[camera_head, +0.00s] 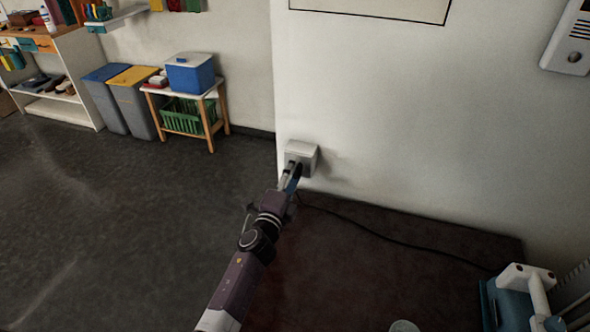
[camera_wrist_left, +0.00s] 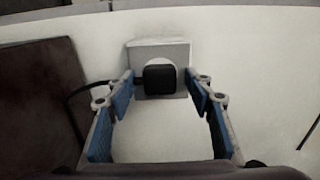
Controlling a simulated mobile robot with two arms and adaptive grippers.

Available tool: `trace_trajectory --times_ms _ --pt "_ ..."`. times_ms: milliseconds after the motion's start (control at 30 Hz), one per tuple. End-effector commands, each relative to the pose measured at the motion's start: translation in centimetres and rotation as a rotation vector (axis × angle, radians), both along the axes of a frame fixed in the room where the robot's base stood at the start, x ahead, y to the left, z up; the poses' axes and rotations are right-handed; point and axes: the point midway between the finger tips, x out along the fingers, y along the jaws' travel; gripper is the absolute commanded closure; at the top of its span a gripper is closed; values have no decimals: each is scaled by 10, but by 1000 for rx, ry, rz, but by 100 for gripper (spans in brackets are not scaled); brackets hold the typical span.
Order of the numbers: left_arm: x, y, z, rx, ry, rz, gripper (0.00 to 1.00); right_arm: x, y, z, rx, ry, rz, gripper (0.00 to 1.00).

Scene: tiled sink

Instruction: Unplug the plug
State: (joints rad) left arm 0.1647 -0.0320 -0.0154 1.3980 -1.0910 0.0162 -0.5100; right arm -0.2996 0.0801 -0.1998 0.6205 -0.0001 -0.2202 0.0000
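The plug (camera_wrist_left: 160,79) is a black, rounded block seated in the pale wall socket (camera_wrist_left: 174,49), in the left wrist view. The socket also shows in the head view as a box on the white wall (camera_head: 303,152). My left gripper (camera_head: 292,171) reaches up to the socket. In the wrist view, its blue-padded fingers (camera_wrist_left: 161,88) are open, one on each side of the plug, with a small gap visible on both sides. My right gripper is not in view.
A black cable (camera_head: 400,242) runs right across a dark brown surface (camera_head: 350,285) below the socket. A teal and white device (camera_head: 522,300) stands at lower right. A small table (camera_head: 152,88) with a blue box and grey bins stand back left. The left floor is clear.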

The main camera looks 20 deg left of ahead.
Motion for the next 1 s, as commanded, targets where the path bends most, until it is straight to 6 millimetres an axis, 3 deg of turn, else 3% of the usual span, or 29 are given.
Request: trace_trajectory --times_ms 67,467,1000 --pt "0 0 0 0 0 0 57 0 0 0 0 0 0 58" --pt "0 0 0 -1 0 1 100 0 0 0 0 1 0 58" --pt "-14 0 0 -2 0 1 100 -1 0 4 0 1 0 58"
